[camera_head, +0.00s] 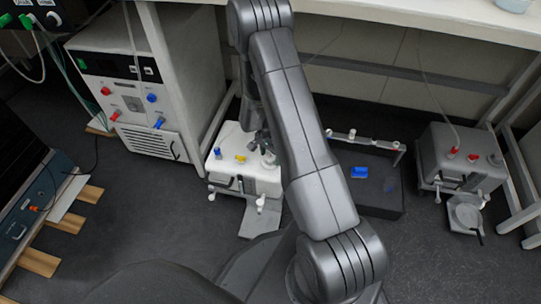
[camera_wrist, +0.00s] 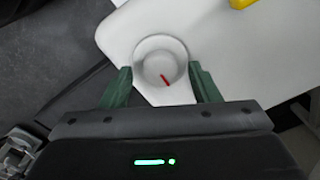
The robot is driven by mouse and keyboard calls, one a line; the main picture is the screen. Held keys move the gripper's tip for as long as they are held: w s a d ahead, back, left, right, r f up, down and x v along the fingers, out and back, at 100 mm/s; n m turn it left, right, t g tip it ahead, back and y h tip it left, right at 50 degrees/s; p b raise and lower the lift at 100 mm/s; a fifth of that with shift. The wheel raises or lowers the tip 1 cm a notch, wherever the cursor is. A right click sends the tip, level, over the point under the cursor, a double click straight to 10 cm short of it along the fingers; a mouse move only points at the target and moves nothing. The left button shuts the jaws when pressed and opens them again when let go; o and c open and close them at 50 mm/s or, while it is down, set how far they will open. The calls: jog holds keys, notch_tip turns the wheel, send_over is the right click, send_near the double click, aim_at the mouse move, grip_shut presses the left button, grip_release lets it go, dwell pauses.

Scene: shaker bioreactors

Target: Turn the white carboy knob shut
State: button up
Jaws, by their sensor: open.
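The white carboy (camera_head: 228,173) stands on the floor in the head view, with a blue knob (camera_head: 218,152) and a yellow knob (camera_head: 240,158) on top. Its white round knob (camera_wrist: 158,52) with a red line mark shows in the wrist view, near the corner of the white top (camera_wrist: 230,60). The red mark slants slightly down to the right. My gripper (camera_wrist: 161,85) is open, its green fingers on either side of the knob's near part. I cannot tell whether they touch it. In the head view my arm partly hides the gripper and the carboy's right side.
A white cabinet unit (camera_head: 125,65) with red and blue knobs stands left of the carboy. A bench edge (camera_head: 420,18) runs above.

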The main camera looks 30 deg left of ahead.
aim_at(271, 159)
notch_tip(271, 159, up, 13)
jog(key=p, duration=0.3)
jog(key=shift+d+r+p, duration=0.15)
jog(key=shift+d+p, duration=0.05)
jog(key=shift+p, duration=0.2)
jog(key=f+b, duration=0.2)
jog(key=f, duration=0.5)
jog(key=f+b, duration=0.2)
jog(key=f, duration=0.5)
jog(key=shift+a+f+b, duration=0.2)
jog(key=shift+f+b, duration=0.05)
jog(key=shift+b, duration=0.05)
jog(key=shift+r, duration=0.3)
jog(key=shift+n, duration=0.5)
